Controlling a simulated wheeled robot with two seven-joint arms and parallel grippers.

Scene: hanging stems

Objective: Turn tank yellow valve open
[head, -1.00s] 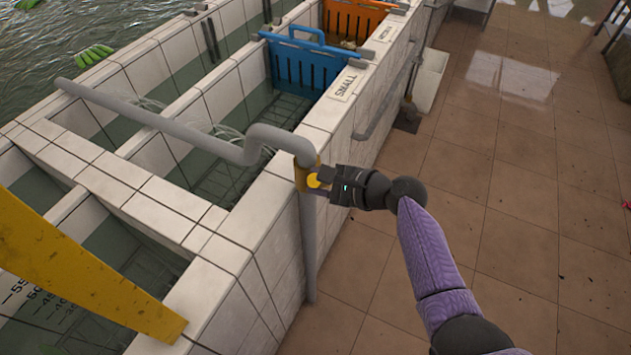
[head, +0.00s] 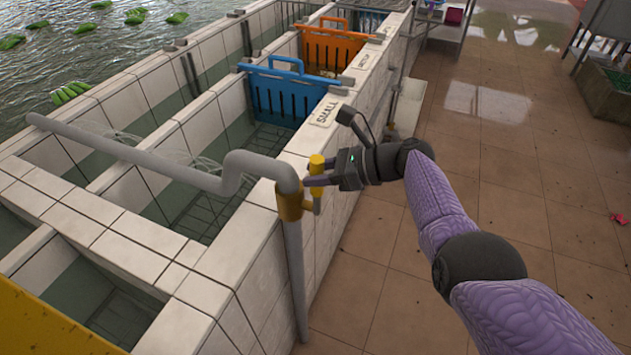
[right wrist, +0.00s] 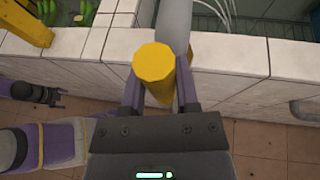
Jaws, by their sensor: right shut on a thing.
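The yellow valve handle (head: 317,172) stands upright beside the brass-yellow fitting (head: 289,204) on the grey pipe (head: 291,262) at the tank's outer wall. In the right wrist view the handle (right wrist: 155,66) shows its round yellow end between the two fingers. My right gripper (head: 320,181) comes from the right and is shut on the handle. In the right wrist view my right gripper (right wrist: 160,92) has one finger on each side of it. My left gripper is not clearly seen in the head view; a dark gripper shows at the left of the right wrist view.
The white-tiled tank (head: 185,255) has several water compartments. A yellow beam (head: 50,315) crosses the lower left.

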